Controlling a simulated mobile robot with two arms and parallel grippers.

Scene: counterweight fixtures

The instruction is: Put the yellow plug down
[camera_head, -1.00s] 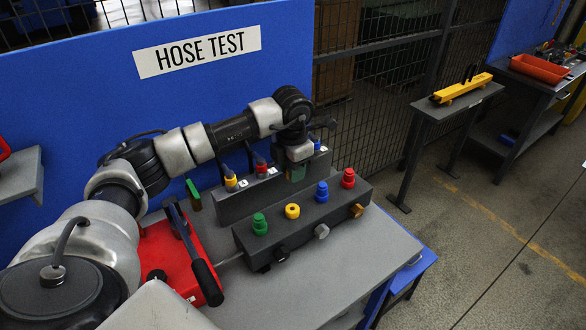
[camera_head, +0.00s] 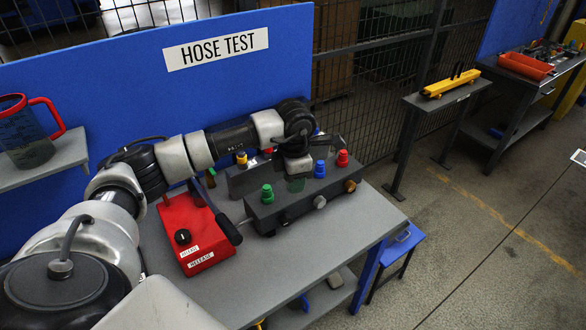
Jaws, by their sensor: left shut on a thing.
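My left gripper (camera_head: 296,184) points down over the front block (camera_head: 290,213), between its green fitting (camera_head: 267,193) and blue fitting (camera_head: 320,168). It is shut on the yellow plug, which the jaws and wrist hide from this side. I cannot tell whether the plug touches the block. The yellow ring seen earlier between green and blue is now hidden behind the gripper. A red fitting (camera_head: 342,158) stands at the block's right end. Another yellow fitting (camera_head: 241,158) shows on the rear block (camera_head: 241,180), partly behind my arm. My right gripper is not in view.
A red box (camera_head: 193,234) with a black knob and a dark lever stands left of the block. A red-handled jug (camera_head: 28,130) stands on the left shelf. The grey bench top (camera_head: 340,235) is clear in front. A blue stool (camera_head: 402,242) stands right.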

